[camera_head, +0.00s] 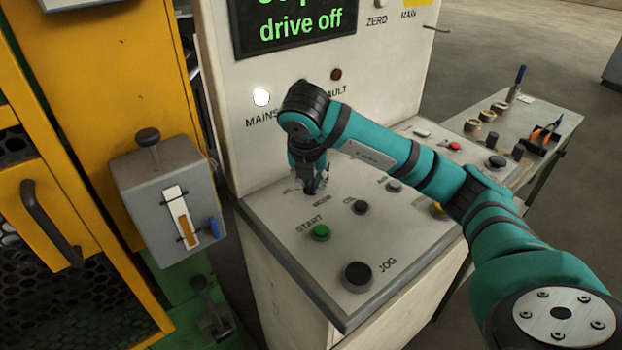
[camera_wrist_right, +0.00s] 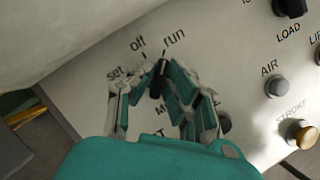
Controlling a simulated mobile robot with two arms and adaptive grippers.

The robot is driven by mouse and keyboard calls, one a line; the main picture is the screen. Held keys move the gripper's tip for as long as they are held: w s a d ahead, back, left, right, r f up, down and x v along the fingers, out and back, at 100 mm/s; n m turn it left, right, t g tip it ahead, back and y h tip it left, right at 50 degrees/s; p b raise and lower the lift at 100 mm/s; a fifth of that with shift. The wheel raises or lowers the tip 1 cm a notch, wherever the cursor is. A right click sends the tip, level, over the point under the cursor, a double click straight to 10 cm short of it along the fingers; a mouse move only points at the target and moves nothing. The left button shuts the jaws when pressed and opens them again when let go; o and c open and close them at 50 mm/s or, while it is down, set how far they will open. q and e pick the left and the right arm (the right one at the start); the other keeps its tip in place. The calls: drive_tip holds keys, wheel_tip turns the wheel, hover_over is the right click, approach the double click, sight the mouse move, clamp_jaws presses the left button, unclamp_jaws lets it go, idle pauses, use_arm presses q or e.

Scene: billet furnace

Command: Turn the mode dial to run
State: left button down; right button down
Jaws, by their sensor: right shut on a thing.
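The dark mode dial (camera_wrist_right: 160,68) is on the sloping panel, with "set", "off" and "run" printed around it. My right gripper (camera_head: 312,188) reaches down to the panel in the head view. In the right wrist view my right gripper (camera_wrist_right: 157,84) is shut on the dial, a finger on each side. The dial's upper end looks turned toward the "run" side, but the fingers hide much of it and I cannot tell its exact setting. The display (camera_head: 298,22) reads "drive off". My left gripper is not in view.
A green START button (camera_head: 320,232), a black JOG knob (camera_head: 357,277) and other buttons are close by on the panel. A grey lever box (camera_head: 165,200) and yellow guard stand at left. A side table (camera_head: 550,115) with tools is at right.

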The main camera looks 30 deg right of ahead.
idle(0.3)
drive_tip(key=c, duration=1.3)
unclamp_jaws()
drive_tip(key=shift+c, duration=0.2)
drive_tip(key=v, duration=1.2)
drive_tip(key=shift+a, duration=0.1)
